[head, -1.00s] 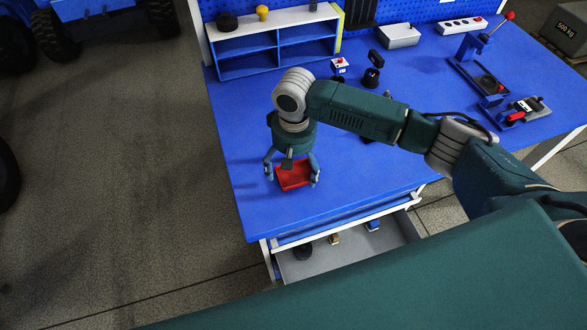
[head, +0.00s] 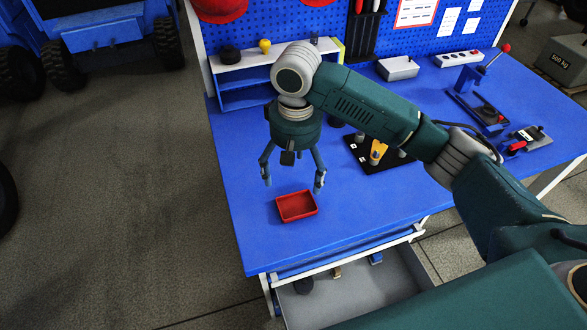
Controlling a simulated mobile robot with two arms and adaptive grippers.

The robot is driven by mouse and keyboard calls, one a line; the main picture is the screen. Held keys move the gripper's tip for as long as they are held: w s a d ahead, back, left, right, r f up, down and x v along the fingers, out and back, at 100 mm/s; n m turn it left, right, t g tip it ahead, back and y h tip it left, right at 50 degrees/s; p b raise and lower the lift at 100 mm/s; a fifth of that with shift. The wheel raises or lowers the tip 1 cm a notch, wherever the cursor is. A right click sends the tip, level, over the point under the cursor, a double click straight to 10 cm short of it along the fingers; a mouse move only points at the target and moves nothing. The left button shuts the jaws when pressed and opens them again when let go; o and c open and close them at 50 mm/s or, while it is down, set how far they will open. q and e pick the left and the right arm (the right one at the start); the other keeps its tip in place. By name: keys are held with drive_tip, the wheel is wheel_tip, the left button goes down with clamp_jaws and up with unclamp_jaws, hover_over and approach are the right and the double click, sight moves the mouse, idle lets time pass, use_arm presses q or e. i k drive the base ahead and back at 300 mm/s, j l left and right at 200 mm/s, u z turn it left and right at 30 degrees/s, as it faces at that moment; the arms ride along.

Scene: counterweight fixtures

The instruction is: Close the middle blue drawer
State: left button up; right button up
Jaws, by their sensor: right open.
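An open drawer (head: 350,283) with a grey inside sticks out below the front edge of the blue workbench. Several small items lie in it, among them a black round one (head: 303,285). Its front is hidden by my own body, and I cannot tell whether it is the middle drawer. My right gripper (head: 293,183) points down with its fingers spread, empty, above the bench top behind the open drawer. A small red tray (head: 297,217) sits on the bench just below the fingers, apart from them. My left gripper is out of view.
The blue bench top (head: 255,240) is clear around the red tray. A black board (head: 365,160) with a yellow part lies behind my right arm. A white and blue shelf (head: 235,75) stands at the back left. A press (head: 480,95) stands at the right.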

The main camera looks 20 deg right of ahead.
sight(362, 288)
drive_tip(key=k+j, duration=0.35)
drive_tip(key=j, duration=0.15)
drive_tip(key=k+j, duration=0.35)
drive_tip(key=j, duration=0.2)
drive_tip(key=k+j, duration=0.4)
drive_tip(key=j, duration=0.1)
